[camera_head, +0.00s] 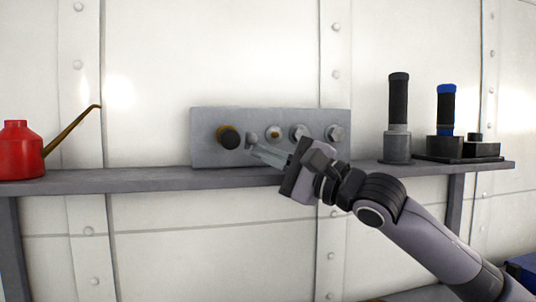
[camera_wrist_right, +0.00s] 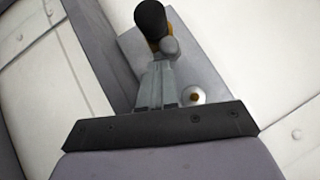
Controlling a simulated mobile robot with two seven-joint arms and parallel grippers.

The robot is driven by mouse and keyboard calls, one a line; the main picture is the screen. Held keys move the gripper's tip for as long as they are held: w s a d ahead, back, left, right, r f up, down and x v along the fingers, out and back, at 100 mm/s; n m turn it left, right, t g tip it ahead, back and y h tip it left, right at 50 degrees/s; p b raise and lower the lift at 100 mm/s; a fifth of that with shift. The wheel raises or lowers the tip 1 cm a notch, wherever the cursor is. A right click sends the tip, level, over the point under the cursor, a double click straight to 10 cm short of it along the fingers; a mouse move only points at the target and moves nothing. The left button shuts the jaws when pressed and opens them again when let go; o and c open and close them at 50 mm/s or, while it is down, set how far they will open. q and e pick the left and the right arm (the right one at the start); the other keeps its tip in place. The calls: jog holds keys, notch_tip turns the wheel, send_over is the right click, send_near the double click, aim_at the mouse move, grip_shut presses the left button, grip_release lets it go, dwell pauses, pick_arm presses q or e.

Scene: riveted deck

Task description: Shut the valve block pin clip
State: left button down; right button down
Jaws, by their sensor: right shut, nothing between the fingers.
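The grey valve block (camera_head: 215,152) stands upright on the shelf against the wall. A black knob with a brass-coloured part (camera_head: 229,137) sticks out at its left; it also shows in the right wrist view (camera_wrist_right: 151,20). Beside it is a small rounded grey piece (camera_head: 251,138), also in the right wrist view (camera_wrist_right: 170,47); I cannot tell if it is the pin clip. My right gripper (camera_head: 256,153) is shut and empty, its fingertips close below the grey piece. In the right wrist view its fingers (camera_wrist_right: 162,66) point at the knob; contact cannot be told. My left gripper is not in view.
The grey shelf (camera_head: 110,181) runs across the wall. A red oil can (camera_head: 20,150) with a long spout stands at the left. A black-handled tool (camera_head: 398,115) and a blue-and-black-handled tool (camera_head: 446,110) stand at the right. Shelf left of the block is clear.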

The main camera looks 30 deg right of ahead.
jog(key=shift+w+a+f, duration=0.1)
jog(key=shift+a+f, duration=0.2)
jog(key=shift+a, duration=0.1)
jog(key=shift+f, duration=0.15)
dwell(0.4)
